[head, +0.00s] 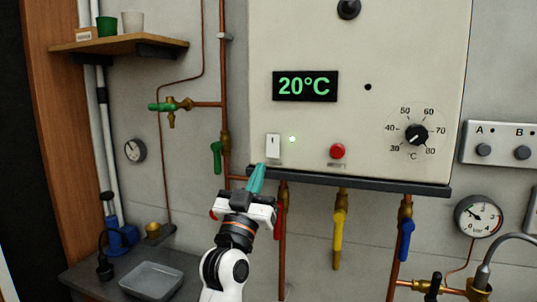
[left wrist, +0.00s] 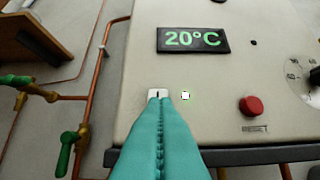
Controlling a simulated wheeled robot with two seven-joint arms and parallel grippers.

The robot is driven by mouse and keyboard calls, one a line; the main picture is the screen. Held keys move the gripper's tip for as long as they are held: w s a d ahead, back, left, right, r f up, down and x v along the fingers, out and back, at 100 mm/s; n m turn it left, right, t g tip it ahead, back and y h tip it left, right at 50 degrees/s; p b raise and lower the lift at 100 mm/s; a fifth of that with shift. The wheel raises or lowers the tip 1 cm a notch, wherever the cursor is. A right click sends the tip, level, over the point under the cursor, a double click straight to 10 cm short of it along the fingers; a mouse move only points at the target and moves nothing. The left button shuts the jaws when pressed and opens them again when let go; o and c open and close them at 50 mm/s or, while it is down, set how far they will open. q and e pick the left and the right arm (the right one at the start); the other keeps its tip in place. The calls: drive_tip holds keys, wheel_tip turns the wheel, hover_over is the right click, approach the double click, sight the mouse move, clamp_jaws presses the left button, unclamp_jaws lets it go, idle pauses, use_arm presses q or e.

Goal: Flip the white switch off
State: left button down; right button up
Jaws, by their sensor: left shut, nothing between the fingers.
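The white switch (head: 273,146) is a small rocker low on the left of the cream boiler panel (head: 365,40), with a dark mark on it. A small green light (head: 292,139) glows just to its right. My left gripper (head: 257,167) is shut and empty, its teal fingertips just below the switch in the head view. In the left wrist view the fingertips (left wrist: 161,100) overlap the lower part of the switch (left wrist: 157,93); I cannot tell whether they touch it. My right gripper is not in view.
A red button (head: 337,151) and a dial (head: 416,135) sit further right on the panel. A display (head: 305,86) reads 20°C. A green-handled valve (head: 216,157) is at left. A grey tray (head: 181,264) lies on the bench.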

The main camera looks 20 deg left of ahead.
sight(273, 148)
use_arm(q)
drive_tip(key=w, duration=0.1)
drive_tip(key=w+r+p, duration=0.1)
drive_tip(key=w, duration=0.1)
drive_tip(key=w+p, duration=0.1)
drive_tip(key=w, duration=0.1)
drive_tip(key=shift+w+d+r, duration=0.1)
drive_tip(key=shift+w+r, duration=0.15)
drive_tip(key=shift+r, duration=0.05)
drive_tip(key=shift+w+f, duration=0.2)
drive_tip(key=shift+w, duration=0.35)
